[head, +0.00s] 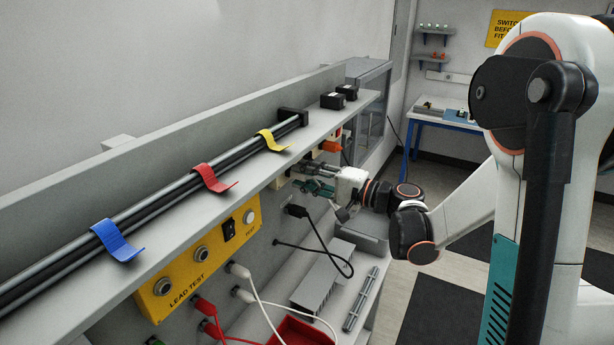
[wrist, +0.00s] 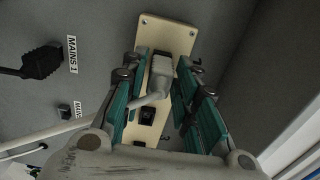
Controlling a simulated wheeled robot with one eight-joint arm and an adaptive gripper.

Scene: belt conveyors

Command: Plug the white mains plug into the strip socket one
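In the wrist view, the white mains plug (wrist: 161,72) sits against the beige socket strip (wrist: 158,24), over its upper part, with its pale cable bending down to the left. I cannot tell how deep its pins sit. My gripper (wrist: 163,75) has its teal fingers on either side of the plug, with strip visible in gaps between fingers and plug, so it looks open. A dark rocker or socket (wrist: 147,116) shows lower on the strip. In the head view my gripper (head: 312,180) is at the panel under the shelf; the plug is not clear there.
A black plug (wrist: 42,62) sits in the panel by the "MAINS 1" label (wrist: 71,53). The yellow lead-test box (head: 200,262), white and red leads, and a red tray (head: 300,331) are left and below. The shelf edge (head: 200,233) runs close above my gripper.

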